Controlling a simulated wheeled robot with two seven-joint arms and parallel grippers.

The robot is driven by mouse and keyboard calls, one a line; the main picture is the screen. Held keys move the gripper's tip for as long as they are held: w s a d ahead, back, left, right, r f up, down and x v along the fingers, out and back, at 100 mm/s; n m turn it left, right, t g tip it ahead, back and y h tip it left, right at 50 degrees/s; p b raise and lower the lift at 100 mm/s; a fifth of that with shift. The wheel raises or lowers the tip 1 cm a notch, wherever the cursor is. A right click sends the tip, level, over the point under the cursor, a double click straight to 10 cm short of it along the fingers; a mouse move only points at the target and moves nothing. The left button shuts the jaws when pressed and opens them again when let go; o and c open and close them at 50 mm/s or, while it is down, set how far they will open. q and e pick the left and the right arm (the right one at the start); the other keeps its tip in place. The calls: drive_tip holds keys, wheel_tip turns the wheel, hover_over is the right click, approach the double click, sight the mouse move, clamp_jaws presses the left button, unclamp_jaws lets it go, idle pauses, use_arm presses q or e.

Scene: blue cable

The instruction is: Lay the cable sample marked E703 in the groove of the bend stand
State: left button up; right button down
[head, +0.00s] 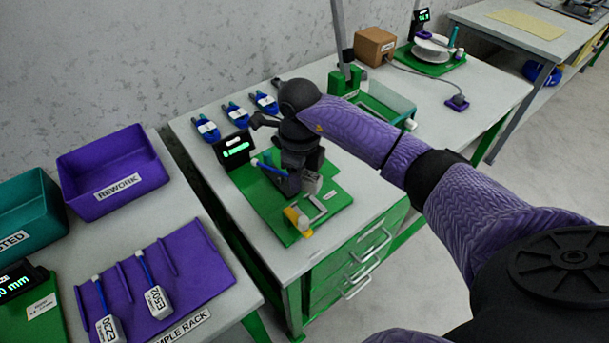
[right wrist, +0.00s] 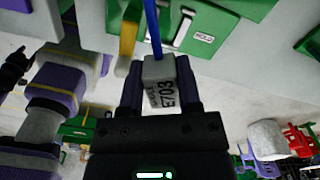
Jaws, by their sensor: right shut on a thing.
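My right gripper (head: 306,182) is shut on the grey tag of a cable sample (right wrist: 160,82). The tag reads E703 in the right wrist view. Its blue cable (right wrist: 152,25) runs away from the jaws; in the head view the cable (head: 268,166) ends in a pale tip. The gripper is over a green fixture (head: 336,203) with a display and a yellow part, hiding its middle. Farther back is a green base with a white round piece (head: 432,50) and a display. I cannot read which one is the bend stand. My left gripper is not in view.
Samples E230 (head: 109,328) and E502 (head: 157,302) lie on the purple rack (head: 205,270) at left. A purple REWORK bin (head: 112,172) is behind it. Blue tools (head: 236,114) lie along the wall. A green tray with a post (head: 385,102) stands behind my arm.

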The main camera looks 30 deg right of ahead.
drive_tip(key=m, duration=0.2)
drive_tip(key=d+m, duration=0.1)
drive_tip(key=m, duration=0.1)
drive_tip(key=shift+w+d+f+b, duration=0.1)
drive_tip(key=shift+w+f+b, duration=0.1)
drive_tip(key=shift+f+b, duration=0.1)
drive_tip(key=shift+d+m, duration=0.1)
drive_tip(key=shift+m, duration=0.3)
wheel_tip(320, 180, down, 5)
drive_tip(key=b, duration=0.4)
drive_tip(key=shift+f+b, duration=0.35)
drive_tip(key=shift+f, duration=0.15)
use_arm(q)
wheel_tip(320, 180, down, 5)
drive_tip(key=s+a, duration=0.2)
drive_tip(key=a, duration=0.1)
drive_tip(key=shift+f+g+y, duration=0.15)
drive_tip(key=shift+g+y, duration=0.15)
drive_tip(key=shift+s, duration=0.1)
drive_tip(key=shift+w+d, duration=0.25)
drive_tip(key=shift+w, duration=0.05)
use_arm(e)
drive_tip(key=shift+w, duration=0.15)
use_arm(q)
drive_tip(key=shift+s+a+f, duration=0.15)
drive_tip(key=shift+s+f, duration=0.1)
use_arm(e)
drive_tip(key=shift+f, duration=0.5)
